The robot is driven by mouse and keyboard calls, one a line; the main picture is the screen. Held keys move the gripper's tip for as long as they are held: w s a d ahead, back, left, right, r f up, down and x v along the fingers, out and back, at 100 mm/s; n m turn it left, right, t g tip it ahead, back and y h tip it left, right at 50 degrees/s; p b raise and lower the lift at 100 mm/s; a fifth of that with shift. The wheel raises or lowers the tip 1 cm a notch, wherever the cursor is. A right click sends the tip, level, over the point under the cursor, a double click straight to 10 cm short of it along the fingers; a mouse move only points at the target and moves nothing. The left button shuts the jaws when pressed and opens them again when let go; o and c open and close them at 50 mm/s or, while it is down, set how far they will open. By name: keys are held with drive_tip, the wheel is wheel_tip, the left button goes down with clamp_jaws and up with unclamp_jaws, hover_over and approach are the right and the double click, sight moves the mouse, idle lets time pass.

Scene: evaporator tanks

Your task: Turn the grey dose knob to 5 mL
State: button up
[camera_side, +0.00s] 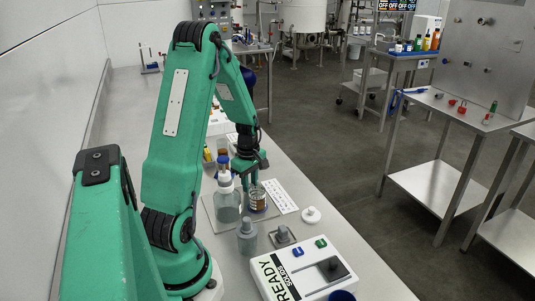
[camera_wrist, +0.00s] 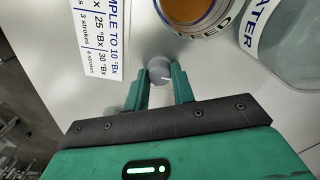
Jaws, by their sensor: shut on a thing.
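The grey dose knob (camera_wrist: 158,68) shows in the wrist view as a small round knob with a short white mark on its face. My gripper (camera_wrist: 160,76) is shut on it, with one green finger on each side. No dose scale or 5 mL mark can be read around the knob. In the side view my gripper (camera_side: 247,183) points down beside the amber jar (camera_side: 258,201), and the knob cannot be made out there.
The amber jar (camera_wrist: 192,12) and the water bottle (camera_wrist: 285,45) stand close to my gripper. A printed card (camera_wrist: 98,40) lies at its left.

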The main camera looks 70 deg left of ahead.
drive_tip(key=m, duration=0.7)
drive_tip(key=shift+s+m, duration=0.1)
drive_tip(key=shift+m, duration=0.2)
drive_tip(key=m, duration=0.6)
drive_tip(key=shift+s+a+m, duration=0.1)
drive_tip(key=shift+m, duration=0.2)
drive_tip(key=o, duration=1)
drive_tip(key=shift+r, duration=0.1)
